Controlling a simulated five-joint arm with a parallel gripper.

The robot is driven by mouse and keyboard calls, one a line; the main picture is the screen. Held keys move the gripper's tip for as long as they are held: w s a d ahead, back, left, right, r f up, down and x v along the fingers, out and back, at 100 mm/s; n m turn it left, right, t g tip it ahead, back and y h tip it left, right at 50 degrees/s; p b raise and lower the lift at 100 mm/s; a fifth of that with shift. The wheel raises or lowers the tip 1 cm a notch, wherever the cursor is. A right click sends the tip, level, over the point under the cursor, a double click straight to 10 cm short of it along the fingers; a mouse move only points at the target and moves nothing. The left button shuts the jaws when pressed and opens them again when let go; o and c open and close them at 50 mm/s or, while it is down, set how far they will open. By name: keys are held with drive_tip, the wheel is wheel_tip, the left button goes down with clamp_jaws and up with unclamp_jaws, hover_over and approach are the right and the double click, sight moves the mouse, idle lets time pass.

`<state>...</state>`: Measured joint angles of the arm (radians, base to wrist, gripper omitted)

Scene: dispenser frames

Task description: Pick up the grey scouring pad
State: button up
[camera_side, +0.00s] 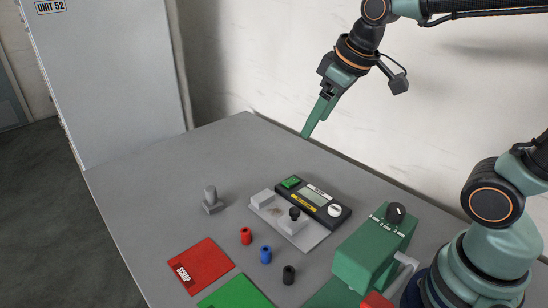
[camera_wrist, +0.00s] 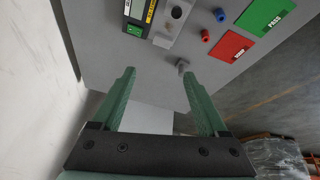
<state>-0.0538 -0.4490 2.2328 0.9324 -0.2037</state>
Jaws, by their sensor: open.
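I see nothing that I can clearly identify as a grey scouring pad in either view. A small grey upright piece on a low base (camera_side: 212,203) stands on the table left of centre in the side view; it also shows near the right fingertip in the wrist view (camera_wrist: 182,66). It looks like a fitting rather than a pad. My gripper (camera_side: 313,122) is high above the back of the table in the side view. In the wrist view its two green fingers (camera_wrist: 157,74) are spread wide with nothing between them.
A light grey fixture plate (camera_side: 305,238) adjoins a black meter (camera_side: 325,208). Red (camera_side: 246,236), blue (camera_side: 265,254) and black (camera_side: 288,275) cylinders stand in front. A red SCRAP mat (camera_side: 212,258), green mat (camera_side: 236,295) and green dial box (camera_side: 368,255) flank them. The table's left is clear.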

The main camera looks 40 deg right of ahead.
drive_tip(key=w+a+f+n+g, duration=0.15)
drive_tip(key=w+a+n, duration=0.4)
drive_tip(key=w, duration=0.55)
drive_tip(key=n+g, duration=0.1)
drive_tip(key=n, duration=0.5)
approach(210, 189)
drive_tip(key=x, duration=1)
drive_tip(key=shift+d+f, duration=0.1)
drive_tip(key=shift+f, duration=0.1)
clamp_jaws()
